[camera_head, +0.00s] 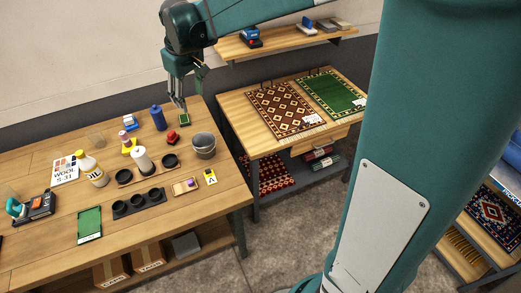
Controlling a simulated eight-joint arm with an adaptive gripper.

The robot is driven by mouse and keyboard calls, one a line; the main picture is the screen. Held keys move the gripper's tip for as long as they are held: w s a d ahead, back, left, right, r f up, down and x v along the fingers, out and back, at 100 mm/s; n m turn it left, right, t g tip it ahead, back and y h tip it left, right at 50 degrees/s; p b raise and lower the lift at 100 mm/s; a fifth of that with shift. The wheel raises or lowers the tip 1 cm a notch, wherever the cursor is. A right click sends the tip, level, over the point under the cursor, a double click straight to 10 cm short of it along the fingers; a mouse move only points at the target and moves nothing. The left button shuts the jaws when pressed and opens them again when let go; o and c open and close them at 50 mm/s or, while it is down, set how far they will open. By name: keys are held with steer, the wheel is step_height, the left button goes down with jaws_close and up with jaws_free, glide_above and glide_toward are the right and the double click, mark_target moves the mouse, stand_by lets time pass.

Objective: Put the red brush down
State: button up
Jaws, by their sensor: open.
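A small red object (172,136), which looks like the red brush, rests on the wooden table (55,255), left of the grey bucket. Its bristles cannot be made out at this size. My gripper (179,104) points down above the back right part of the table, its fingers apart and nothing seen between them. In the picture, the fingertips are above the red brush and apart from it. A small green piece (184,119) lies just below the fingertips.
A grey bucket (203,146), blue bottle (158,118), white bottle (141,160) and yellow-and-white bottle (92,168) stand around the brush. Black cup holders (139,203) lie nearer the front. Rugs (285,110) cover the neighbouring table. Bare wood shows along the table's front.

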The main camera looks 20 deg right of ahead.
steer(key=s+d+m+t, duration=0.1)
steer(key=s+d+m, duration=0.1)
steer(key=s, duration=0.9)
steer(key=s+d+m+t, duration=0.2)
steer(key=s+d, duration=0.3)
steer(key=s, duration=0.6)
steer(key=s+d+m+t, duration=0.1)
steer(key=s+d, duration=0.3)
steer(key=s, duration=0.7)
steer(key=shift+s+d+r+m+t, duration=0.15)
steer(key=shift+s+m+t, duration=0.15)
steer(key=shift+m, duration=0.1)
